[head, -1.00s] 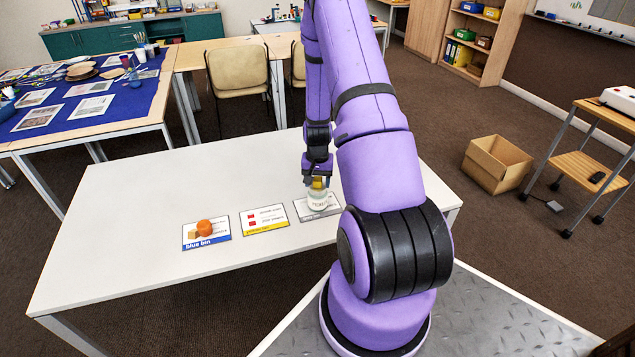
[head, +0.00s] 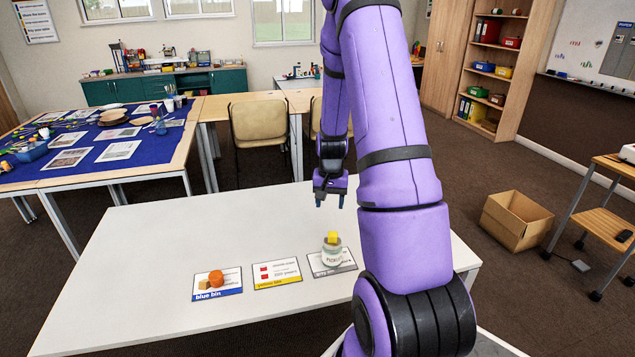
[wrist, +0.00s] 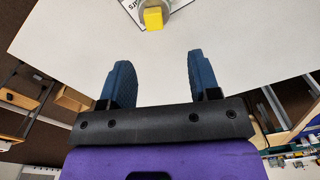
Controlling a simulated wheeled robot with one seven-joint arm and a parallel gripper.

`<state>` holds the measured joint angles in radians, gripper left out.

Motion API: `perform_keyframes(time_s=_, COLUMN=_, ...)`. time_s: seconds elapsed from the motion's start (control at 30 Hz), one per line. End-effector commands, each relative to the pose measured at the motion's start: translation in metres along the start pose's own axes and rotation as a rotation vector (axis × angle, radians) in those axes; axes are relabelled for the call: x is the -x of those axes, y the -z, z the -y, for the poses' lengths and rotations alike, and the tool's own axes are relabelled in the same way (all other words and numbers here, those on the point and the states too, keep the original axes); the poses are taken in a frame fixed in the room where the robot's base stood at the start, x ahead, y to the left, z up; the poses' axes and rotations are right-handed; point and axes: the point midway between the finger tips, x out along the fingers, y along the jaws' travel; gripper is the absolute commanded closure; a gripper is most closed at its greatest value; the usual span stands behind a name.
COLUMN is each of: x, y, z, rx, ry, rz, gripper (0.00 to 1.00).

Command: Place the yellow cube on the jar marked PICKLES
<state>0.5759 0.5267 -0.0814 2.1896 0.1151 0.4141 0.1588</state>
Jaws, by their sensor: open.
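The yellow cube (head: 332,238) sits on top of the whitish jar (head: 332,256), whose label reads like PICKLES but is small. The jar stands upright on a card at the right of the row on the white table. In the wrist view the yellow cube (wrist: 153,18) shows at the top edge, with part of the jar (wrist: 176,4) around it. My gripper (head: 330,202) is open and empty, above the table and apart from the cube. In the wrist view the two blue fingers of my gripper (wrist: 158,82) stand wide apart with bare table between them.
On the white table (head: 150,265), an orange ball-like thing (head: 216,277) and a tan block (head: 205,284) rest on the blue bin card (head: 230,285). The yellow bin card (head: 277,275) lies between that card and the jar. The left part of the table is clear. A cardboard box (head: 515,222) stands on the floor at right.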

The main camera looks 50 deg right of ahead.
Motion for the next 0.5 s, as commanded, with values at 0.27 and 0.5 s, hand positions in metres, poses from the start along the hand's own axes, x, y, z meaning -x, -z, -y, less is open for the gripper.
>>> perform_keyframes(time_s=0.27, x=0.099, y=-0.041, z=0.051, rx=0.172, ry=0.049, rz=-0.08, gripper=0.44)
perform_keyframes(time_s=0.5, x=0.177, y=-0.098, z=0.079, rx=0.33, ry=0.09, rz=-0.147, gripper=0.44)
